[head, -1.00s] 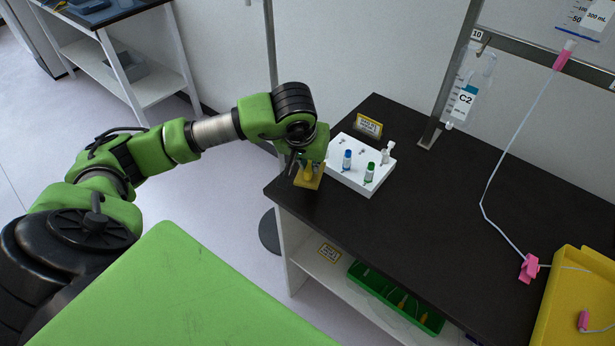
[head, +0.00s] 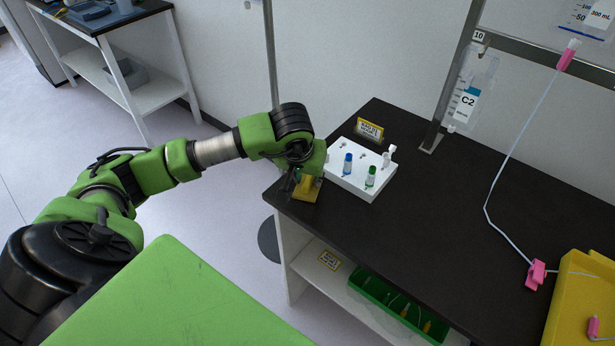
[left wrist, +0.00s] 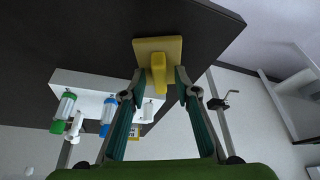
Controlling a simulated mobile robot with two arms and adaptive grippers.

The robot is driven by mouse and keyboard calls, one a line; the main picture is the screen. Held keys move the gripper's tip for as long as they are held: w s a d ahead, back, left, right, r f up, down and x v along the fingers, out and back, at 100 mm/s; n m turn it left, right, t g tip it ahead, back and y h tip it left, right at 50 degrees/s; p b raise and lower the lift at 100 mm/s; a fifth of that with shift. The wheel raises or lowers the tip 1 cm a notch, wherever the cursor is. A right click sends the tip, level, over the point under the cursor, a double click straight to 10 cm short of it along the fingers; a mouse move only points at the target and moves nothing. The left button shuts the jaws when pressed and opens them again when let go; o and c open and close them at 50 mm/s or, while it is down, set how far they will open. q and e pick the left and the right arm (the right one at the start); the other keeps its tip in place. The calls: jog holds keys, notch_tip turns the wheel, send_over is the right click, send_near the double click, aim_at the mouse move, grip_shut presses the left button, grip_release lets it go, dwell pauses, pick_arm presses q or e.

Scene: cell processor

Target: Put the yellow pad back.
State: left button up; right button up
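The yellow pad (head: 307,189) is a flat square with a raised grip. It is at the near left corner of the black table, left of the white rack. The left wrist view shows the pad (left wrist: 146,47) against the dark tabletop, its grip towards me. My left gripper (left wrist: 158,84) is open, one finger on each side of the grip, with gaps between. In the head view the left gripper (head: 300,178) is just above the pad, and its fingers are partly hidden. My right gripper is in neither view.
The white rack (head: 345,183) holds several vials close beside my left gripper. A small yellow sign (head: 369,130) stands behind it. The black table (head: 430,215) is clear in the middle. A yellow tray (head: 570,305) and pink clamp (head: 536,274) are at right.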

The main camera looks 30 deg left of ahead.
pick_arm(q)
jog(key=shift+r+p, duration=0.25)
jog(key=shift+p, duration=0.05)
jog(key=shift+s+r, duration=0.1)
jog(key=shift+r, duration=0.25)
jog(key=b+v, duration=0.2)
jog(key=v, duration=0.9)
jog(key=shift+d, duration=0.1)
